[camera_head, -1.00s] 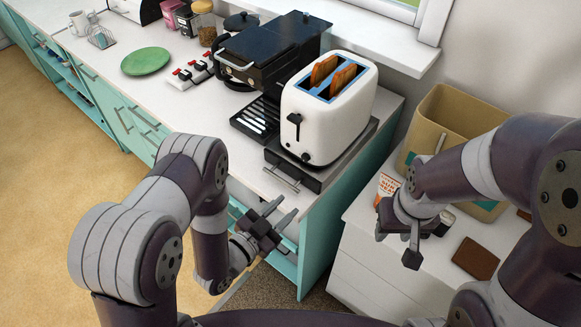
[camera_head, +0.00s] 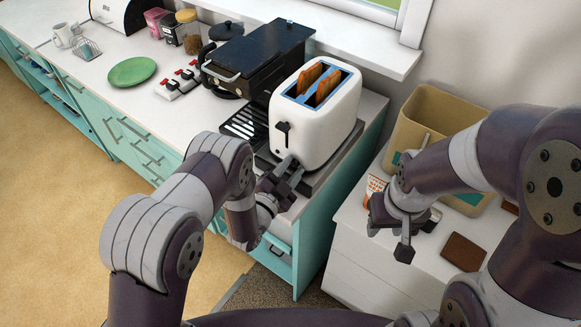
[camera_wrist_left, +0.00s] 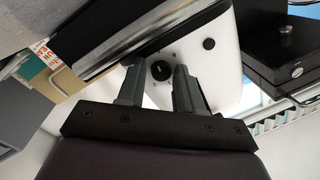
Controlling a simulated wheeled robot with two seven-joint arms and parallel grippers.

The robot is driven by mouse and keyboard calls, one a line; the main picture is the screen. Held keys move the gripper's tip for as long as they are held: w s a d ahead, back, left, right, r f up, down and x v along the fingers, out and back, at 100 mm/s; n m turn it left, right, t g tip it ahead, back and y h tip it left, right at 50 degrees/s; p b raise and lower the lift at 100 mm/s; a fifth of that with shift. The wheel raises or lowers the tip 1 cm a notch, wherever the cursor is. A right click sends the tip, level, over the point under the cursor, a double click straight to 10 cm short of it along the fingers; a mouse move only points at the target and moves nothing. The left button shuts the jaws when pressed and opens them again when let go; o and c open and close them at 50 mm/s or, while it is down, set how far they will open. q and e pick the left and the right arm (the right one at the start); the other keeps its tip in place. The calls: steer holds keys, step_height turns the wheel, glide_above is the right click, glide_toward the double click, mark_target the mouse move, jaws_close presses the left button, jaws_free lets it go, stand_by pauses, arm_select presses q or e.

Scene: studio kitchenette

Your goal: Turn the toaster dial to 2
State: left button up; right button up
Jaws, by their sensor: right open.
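The white toaster (camera_head: 325,122) stands on the counter with two slices of toast (camera_head: 327,87) in its slots. Its black lever (camera_head: 283,133) is on the front face. The dark round dial (camera_wrist_left: 160,70) shows in the left wrist view, framed between the two fingertips; I cannot tell whether they touch it. In the head view the dial is hidden behind my left gripper. My left gripper (camera_head: 287,170) is open at the toaster's lower front. My right gripper (camera_head: 389,238) is open and empty above the lower white cabinet. The dial's setting is too small to read.
A black appliance (camera_head: 262,55) stands just left of the toaster. A beige bin (camera_head: 430,115), an orange-and-white packet (camera_head: 375,186) and a brown flat item (camera_head: 463,252) are on the right cabinet. A green plate (camera_head: 132,72) lies further left.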

arm_select(q)
steer(key=shift+a, duration=0.15)
jaws_close()
